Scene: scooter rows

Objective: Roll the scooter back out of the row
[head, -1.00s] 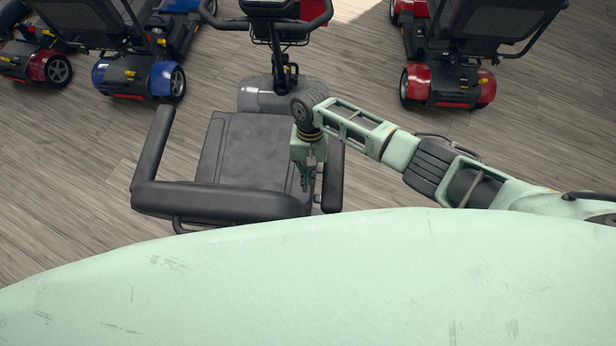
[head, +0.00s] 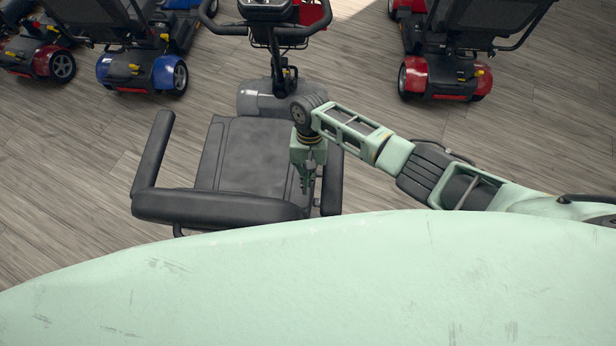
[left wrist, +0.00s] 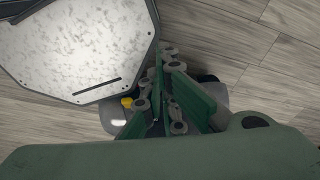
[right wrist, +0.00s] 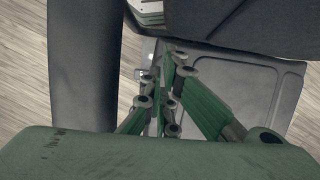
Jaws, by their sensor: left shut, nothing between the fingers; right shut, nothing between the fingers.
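A scooter with a black seat (head: 250,155) stands right in front of me in the head view, with its backrest (head: 215,206) nearest me and its handlebar (head: 272,28) at the far end. My right gripper (head: 306,185) points down at the seat's right side, between seat and right armrest. In the right wrist view its fingers (right wrist: 170,70) are shut and empty, with a black armrest (right wrist: 85,75) to the left. My left gripper (left wrist: 165,70) shows only in the left wrist view, shut and empty, beside a speckled pale panel (left wrist: 85,45); whether it touches is unclear.
A blue scooter (head: 140,72) and a red one (head: 45,62) stand at the far left. Another red scooter (head: 447,75) stands at the far right. My pale green body hides the near floor.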

